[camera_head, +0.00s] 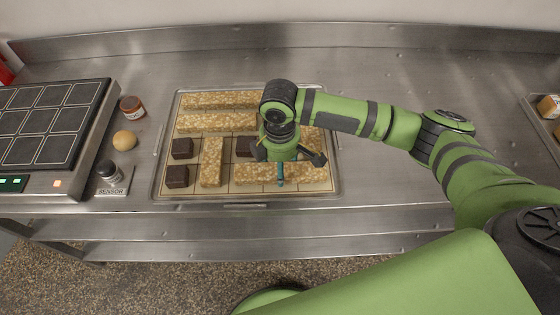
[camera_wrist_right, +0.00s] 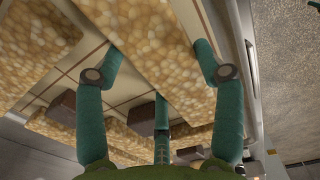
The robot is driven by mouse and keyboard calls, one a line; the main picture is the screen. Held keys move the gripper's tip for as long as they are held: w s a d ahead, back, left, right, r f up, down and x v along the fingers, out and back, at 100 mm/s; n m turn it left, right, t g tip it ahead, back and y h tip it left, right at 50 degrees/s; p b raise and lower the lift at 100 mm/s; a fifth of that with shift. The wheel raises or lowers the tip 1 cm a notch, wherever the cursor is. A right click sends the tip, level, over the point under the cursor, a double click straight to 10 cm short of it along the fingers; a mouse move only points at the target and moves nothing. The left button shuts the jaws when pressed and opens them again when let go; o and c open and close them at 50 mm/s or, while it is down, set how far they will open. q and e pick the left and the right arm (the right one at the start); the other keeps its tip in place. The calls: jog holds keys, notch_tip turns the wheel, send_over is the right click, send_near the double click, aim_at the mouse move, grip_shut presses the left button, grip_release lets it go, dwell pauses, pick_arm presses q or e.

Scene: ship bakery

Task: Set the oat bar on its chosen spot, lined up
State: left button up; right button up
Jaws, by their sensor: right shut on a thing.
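My right gripper (camera_head: 283,165) is over the right half of a shallow tray (camera_head: 156,178) with a gridded liner. It is shut on an oat bar, a pale golden grainy block; the wrist view shows this oat bar (camera_wrist_right: 150,50) between the teal fingers. In the head view my gripper partly covers a crosswise oat bar (camera_head: 250,174) at the tray's front right, seemingly the held one. I cannot tell whether it touches the tray. Other oat bars lie at the back (camera_head: 210,100), below that (camera_head: 205,122), and lengthwise (camera_head: 212,162) in the middle. My left gripper is out of view.
Dark brown squares sit at the tray's left (camera_head: 182,148), front left (camera_head: 176,177) and middle (camera_head: 246,147).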

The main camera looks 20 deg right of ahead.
jog(key=shift+f, duration=0.2)
jog(key=shift+f, duration=0.15)
jog(key=o, duration=1.3)
notch_tip(320, 180, up, 12)
jog(key=b, duration=0.2)
jog(key=shift+r, duration=0.2)
